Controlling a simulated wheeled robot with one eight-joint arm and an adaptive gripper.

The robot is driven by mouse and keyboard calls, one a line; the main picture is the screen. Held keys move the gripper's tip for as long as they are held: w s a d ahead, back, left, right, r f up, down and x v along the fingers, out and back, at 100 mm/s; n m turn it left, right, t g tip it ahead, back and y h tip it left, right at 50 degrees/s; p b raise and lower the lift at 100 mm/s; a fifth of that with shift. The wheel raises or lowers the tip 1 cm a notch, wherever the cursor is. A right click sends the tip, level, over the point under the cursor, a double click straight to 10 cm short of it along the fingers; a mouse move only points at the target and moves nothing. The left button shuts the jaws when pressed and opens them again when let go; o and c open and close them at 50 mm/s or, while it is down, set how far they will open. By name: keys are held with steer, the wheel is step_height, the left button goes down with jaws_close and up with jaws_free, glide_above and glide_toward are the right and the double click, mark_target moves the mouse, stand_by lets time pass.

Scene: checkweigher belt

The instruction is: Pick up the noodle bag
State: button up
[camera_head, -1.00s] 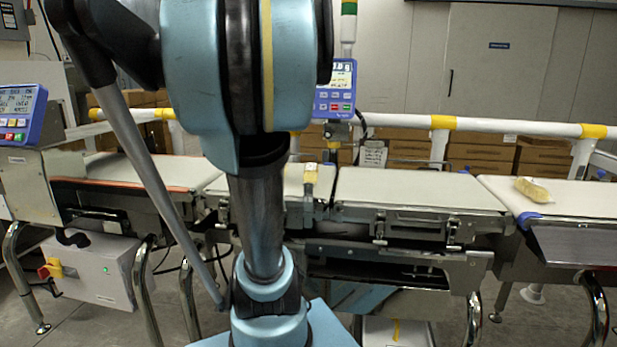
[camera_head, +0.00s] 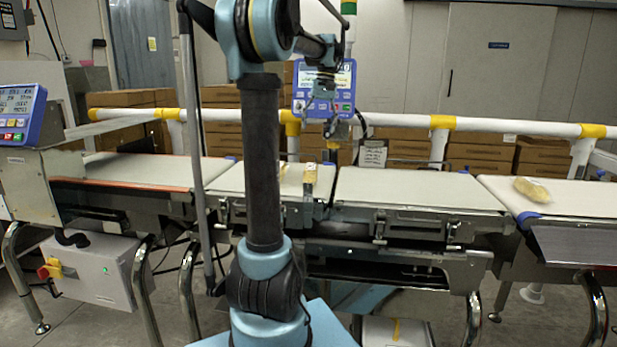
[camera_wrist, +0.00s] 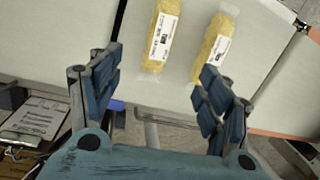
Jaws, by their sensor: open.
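Two yellow noodle bags with white labels lie side by side on the belt in the wrist view: the left one (camera_wrist: 161,35) and the right one (camera_wrist: 213,45). In the head view, one bag (camera_head: 310,176) shows on the middle belt beside my arm, and a second one (camera_head: 284,172) shows partly behind it.
Another yellow bag (camera_head: 531,190) lies on the right belt (camera_head: 575,194). A blue display (camera_head: 324,92) stands behind the belts, with a white and yellow rail (camera_head: 390,121) along the back. The belt section (camera_head: 415,190) to the right is clear.

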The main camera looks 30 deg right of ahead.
mark_target(312, 166)
steer(key=a+f, duration=0.1)
steer(key=f, duration=0.4)
steer(key=a+f, duration=0.1)
steer(key=f, duration=0.5)
steer(key=a+f, duration=0.1)
steer(key=f, duration=0.5)
steer(key=shift+s, duration=0.15)
steer(key=shift+c, duration=0.6)
steer(key=c, duration=1.3)
